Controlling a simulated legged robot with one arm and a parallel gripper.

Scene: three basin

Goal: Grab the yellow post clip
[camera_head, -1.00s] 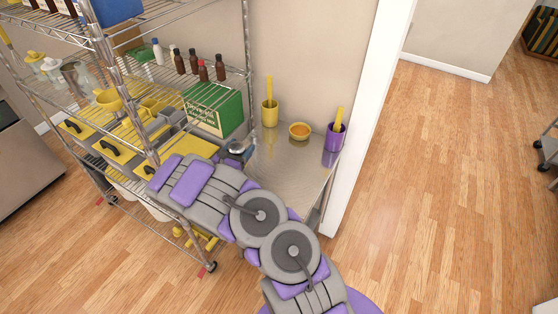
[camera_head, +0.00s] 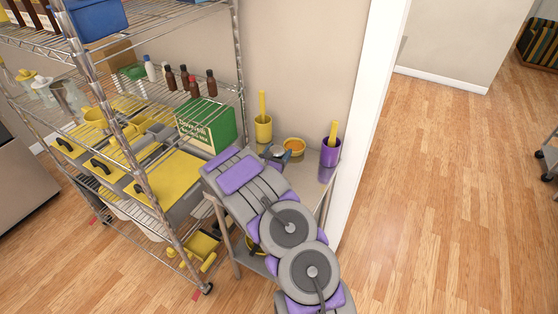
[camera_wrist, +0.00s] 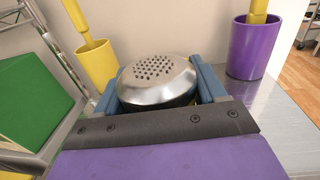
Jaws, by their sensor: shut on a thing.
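My gripper (camera_head: 276,153) is over the small metal table, in front of the orange bowl (camera_head: 294,143) in the head view. In the wrist view its blue fingers (camera_wrist: 170,88) stand on both sides of a silver shaker (camera_wrist: 158,72) with a perforated domed top. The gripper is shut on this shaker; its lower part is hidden. I cannot make out a yellow post clip for certain. A yellow cup (camera_head: 263,129) with a yellow handle standing in it is behind the gripper to the left; it also shows in the wrist view (camera_wrist: 97,64).
A purple cup (camera_head: 330,151) with a yellow handle stands at the table's right. A wire rack (camera_head: 136,165) is left, holding a green box (camera_head: 208,123), bottles and yellow-lidded bins (camera_head: 165,181). The wall (camera_head: 300,70) is behind the table. Open wood floor (camera_head: 440,190) is right.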

